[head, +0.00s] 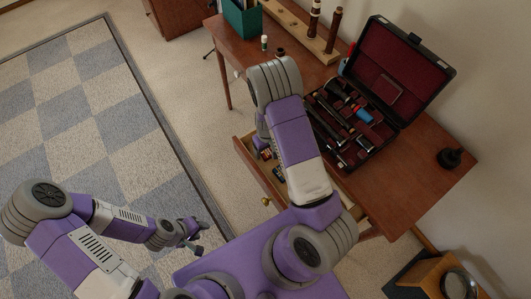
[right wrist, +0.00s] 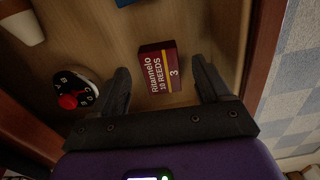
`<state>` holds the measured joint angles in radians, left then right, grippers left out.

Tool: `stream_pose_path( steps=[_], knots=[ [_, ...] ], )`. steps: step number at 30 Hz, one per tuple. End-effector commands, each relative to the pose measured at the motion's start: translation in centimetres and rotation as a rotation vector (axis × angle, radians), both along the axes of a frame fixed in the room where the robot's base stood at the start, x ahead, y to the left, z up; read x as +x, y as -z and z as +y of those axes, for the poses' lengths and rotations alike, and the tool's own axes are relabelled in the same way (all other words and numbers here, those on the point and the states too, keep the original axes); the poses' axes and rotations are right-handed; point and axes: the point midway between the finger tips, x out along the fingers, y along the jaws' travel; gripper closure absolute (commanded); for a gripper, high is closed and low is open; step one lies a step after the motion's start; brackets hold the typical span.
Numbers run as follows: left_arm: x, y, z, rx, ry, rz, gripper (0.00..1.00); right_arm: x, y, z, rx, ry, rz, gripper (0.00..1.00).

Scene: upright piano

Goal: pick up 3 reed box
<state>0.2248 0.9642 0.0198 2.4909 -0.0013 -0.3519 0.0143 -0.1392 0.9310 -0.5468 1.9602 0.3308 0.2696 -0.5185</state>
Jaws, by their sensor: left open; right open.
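The 3 reed box (right wrist: 158,66) is a small dark red and yellow box with "Ritannelo 10 REEDS" and a 3 on it. It lies on the wooden drawer floor (right wrist: 205,35) in the right wrist view. My right gripper (right wrist: 162,74) is open, with its two dark fingers to either side of the box; the box appears beyond or between the tips, and I see no contact. My left gripper (head: 193,238) is open and empty, low over the floor at the left.
A round black and white item with a red knob (right wrist: 74,94) lies left of the box. The drawer (head: 247,158) is pulled out from the desk (head: 400,185). An open instrument case (head: 398,75) stands on the desk. The patterned rug (head: 90,90) is clear.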

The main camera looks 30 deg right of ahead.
Motion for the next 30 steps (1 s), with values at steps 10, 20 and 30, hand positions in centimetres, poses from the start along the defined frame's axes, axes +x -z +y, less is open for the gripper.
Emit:
stream_pose_path(
  steps=[10,20,30],
  knots=[
    [0.01,0.50,0.01,0.000,0.000,0.000,0.57,0.03,1.64,0.02,0.000,-0.001,-0.001,0.25],
    [0.01,0.51,0.00,0.000,0.000,0.000,0.57,0.02,1.63,0.03,0.000,-0.001,-0.001,0.76],
    [0.01,0.33,0.01,0.000,0.000,0.000,0.57,0.06,1.11,0.04,0.000,-0.001,-0.002,0.83]
  ],
)
